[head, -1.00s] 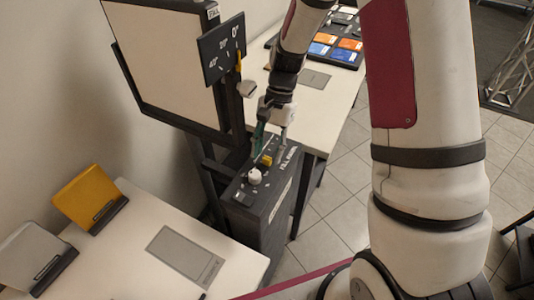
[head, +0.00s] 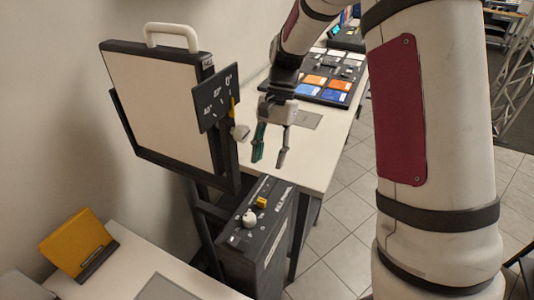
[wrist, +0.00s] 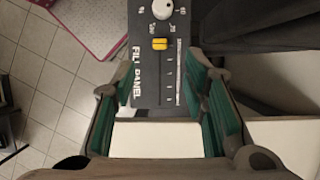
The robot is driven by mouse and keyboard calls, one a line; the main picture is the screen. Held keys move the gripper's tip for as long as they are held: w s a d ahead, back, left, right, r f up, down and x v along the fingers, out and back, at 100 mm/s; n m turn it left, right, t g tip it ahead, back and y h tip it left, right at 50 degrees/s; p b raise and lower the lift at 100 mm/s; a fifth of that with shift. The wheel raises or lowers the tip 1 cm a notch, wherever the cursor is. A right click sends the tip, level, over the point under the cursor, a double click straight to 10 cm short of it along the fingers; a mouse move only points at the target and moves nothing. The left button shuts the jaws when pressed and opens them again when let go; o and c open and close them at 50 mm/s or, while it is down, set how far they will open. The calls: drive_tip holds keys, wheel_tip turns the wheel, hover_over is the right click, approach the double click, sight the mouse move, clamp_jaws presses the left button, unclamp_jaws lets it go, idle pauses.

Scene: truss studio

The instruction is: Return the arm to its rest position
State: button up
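My gripper (head: 269,147) is open and empty in the head view, fingers pointing down with green pads. It hangs above the fill panel (head: 273,228), a dark box with a white knob (head: 249,218) and a yellow slider (head: 262,202) on its top face. In the wrist view, the open fingers (wrist: 165,105) frame the panel, with the yellow slider (wrist: 160,43) and white knob (wrist: 162,9) beyond the fingertips. The gripper is clear of both controls.
A framed light panel (head: 155,100) with a white handle and a dark angle plate (head: 215,97) stands close left of my gripper. A white table (head: 320,150) with a board of coloured tiles (head: 325,82) lies behind. A yellow stand (head: 77,243) is at lower left.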

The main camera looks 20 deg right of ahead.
drive_tip(key=s+r+n+t+h, duration=0.2)
drive_tip(key=s+r+n+t, duration=0.15)
drive_tip(key=s+r, duration=0.6)
drive_tip(key=s+d+r+n+t+h, duration=0.1)
drive_tip(key=s+r+n+t, duration=0.4)
drive_tip(key=s, duration=0.7)
drive_tip(key=shift+s+r, duration=0.2)
drive_tip(key=shift+r, duration=0.5)
drive_tip(key=shift+n, duration=0.25)
idle(0.3)
